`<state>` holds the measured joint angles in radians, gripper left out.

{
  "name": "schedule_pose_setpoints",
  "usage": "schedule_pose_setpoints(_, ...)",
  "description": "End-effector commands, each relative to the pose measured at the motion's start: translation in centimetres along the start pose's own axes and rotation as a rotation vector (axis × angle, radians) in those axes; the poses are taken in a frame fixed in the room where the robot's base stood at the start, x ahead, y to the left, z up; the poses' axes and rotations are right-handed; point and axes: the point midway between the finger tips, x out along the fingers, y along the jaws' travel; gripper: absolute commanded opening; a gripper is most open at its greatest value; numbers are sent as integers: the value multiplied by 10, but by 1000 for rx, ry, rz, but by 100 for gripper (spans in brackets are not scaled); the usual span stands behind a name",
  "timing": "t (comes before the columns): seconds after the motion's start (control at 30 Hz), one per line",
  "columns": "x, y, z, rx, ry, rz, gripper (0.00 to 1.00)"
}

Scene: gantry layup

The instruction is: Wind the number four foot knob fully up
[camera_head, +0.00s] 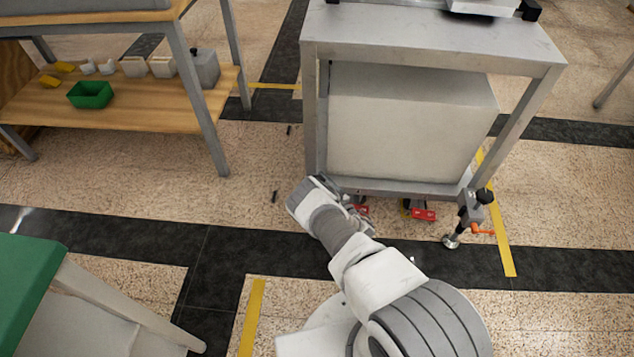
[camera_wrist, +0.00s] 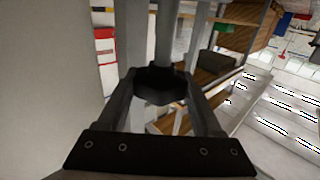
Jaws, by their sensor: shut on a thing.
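My gripper (camera_wrist: 160,78) is shut on a dark, lobed knob (camera_wrist: 158,86) in the wrist view. One finger lies on each side of the knob, and a grey rod rises above it. In the head view my gripper (camera_head: 330,188) is low at the left front leg of the metal stand (camera_head: 430,40). My wrist hides the knob and foot there. No number can be read on the knob.
Another foot assembly with a black knob (camera_head: 484,195), an orange lever (camera_head: 482,231) and a round pad (camera_head: 450,242) is at the stand's right front leg. Red parts (camera_head: 424,214) show under the stand. A wooden bench (camera_head: 150,112) stands left; a green-topped table (camera_head: 28,275) is lower left.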

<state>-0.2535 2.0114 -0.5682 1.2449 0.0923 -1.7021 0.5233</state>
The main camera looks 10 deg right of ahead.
Motion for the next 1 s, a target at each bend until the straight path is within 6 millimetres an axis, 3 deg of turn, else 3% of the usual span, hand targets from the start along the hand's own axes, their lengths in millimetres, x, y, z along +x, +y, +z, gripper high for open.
schedule_pose_setpoints(0.17,2,0,-2,-2,4,1,12)
schedule_pose_setpoints(0.2,2,0,-2,-2,4,1,69)
schedule_pose_setpoints(0.37,2,0,-1,-2,4,1,97)
schedule_pose_setpoints(1.0,6,-1,0,-1,2,2,97)
